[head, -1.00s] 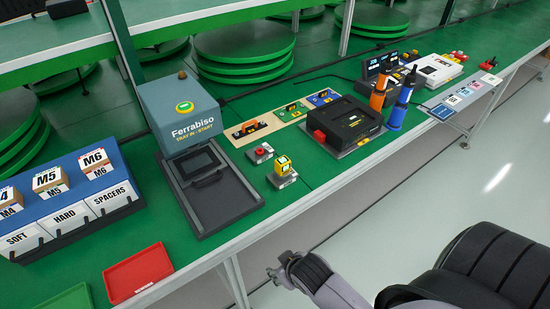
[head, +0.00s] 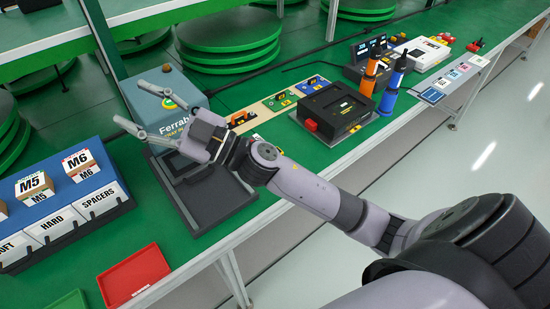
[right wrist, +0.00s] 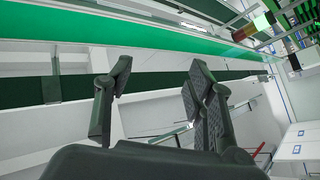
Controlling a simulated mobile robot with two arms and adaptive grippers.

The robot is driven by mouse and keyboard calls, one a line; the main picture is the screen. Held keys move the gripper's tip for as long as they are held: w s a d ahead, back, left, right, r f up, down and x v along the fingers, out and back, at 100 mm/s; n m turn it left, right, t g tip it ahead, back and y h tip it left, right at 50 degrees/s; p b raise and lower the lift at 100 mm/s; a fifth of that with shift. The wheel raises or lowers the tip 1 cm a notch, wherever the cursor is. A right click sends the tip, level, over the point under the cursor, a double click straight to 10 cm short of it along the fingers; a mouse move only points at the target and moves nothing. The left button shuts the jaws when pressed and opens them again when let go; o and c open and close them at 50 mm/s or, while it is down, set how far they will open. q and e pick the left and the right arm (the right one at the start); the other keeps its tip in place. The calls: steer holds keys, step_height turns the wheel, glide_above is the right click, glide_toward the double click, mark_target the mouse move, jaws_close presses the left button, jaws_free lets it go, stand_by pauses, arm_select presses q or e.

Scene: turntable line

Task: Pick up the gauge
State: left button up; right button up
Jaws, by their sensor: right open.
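My right gripper (head: 128,102) is open and empty, above and in front of the grey Ferrabiso tray station (head: 222,205). In the right wrist view its two fingers stand apart (right wrist: 160,72) with nothing between them. I cannot make out the gauge now. A small yellow device, possibly the gauge, stood on the green bench right of the tray station in the earlier head frame. My right forearm now covers that spot. My left gripper is not in view.
A black box (head: 333,108) and orange and blue bottles (head: 390,96) stand farther right. A blue bin rack (head: 60,205) and red tray (head: 135,276) are at left. The green bench (head: 175,237) is bare beside the red tray.

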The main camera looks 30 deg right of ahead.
steer(key=s+a+n+g+y, duration=0.3)
steer(key=a+n+g, duration=0.2)
steer(key=n+g, duration=0.45)
steer(key=d+f+n+g+h, duration=0.25)
steer(key=f+g+h, duration=0.35)
steer(key=f, duration=0.3)
steer(key=w+d+f+m+h, duration=0.15)
steer(key=d+m+h, duration=0.9)
steer(key=d, duration=1.85)
steer(key=f+n+h, duration=0.1)
steer(key=f, duration=0.2)
steer(key=f+h, duration=0.1)
steer(key=f, duration=0.2)
steer(key=f+n+g+h, duration=0.1)
steer(key=f, duration=0.3)
steer(key=shift+w+a+n+b, duration=0.2)
steer(key=shift+n+b, duration=0.1)
steer(key=shift+n, duration=0.05)
steer(key=f, duration=0.4)
steer(key=f+p, duration=0.1)
steer(key=f, duration=0.1)
steer(key=shift+w+d+f, duration=0.25)
steer(key=shift+w+f, duration=0.05)
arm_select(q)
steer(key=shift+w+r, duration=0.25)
arm_select(e)
steer(key=shift+c, duration=0.6)
